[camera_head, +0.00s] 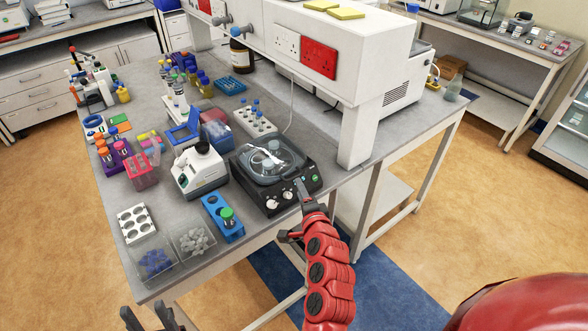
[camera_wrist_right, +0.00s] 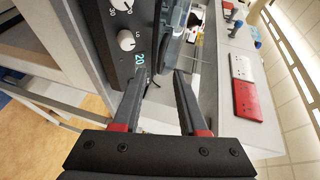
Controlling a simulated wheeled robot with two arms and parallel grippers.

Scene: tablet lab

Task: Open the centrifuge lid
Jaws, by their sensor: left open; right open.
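The centrifuge (camera_head: 270,198) is a black box on the grey bench, with white knobs on its sloped front. Its clear, smoky lid (camera_head: 268,160) appears down over the rotor. My right gripper (camera_head: 301,187) is at the front right corner of the centrifuge, its fingers apart. Whether a finger touches the housing or lid cannot be told. My left gripper (camera_head: 147,311) is open and empty at the bottom left, below the bench edge.
Open floor lies in front of the bench.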

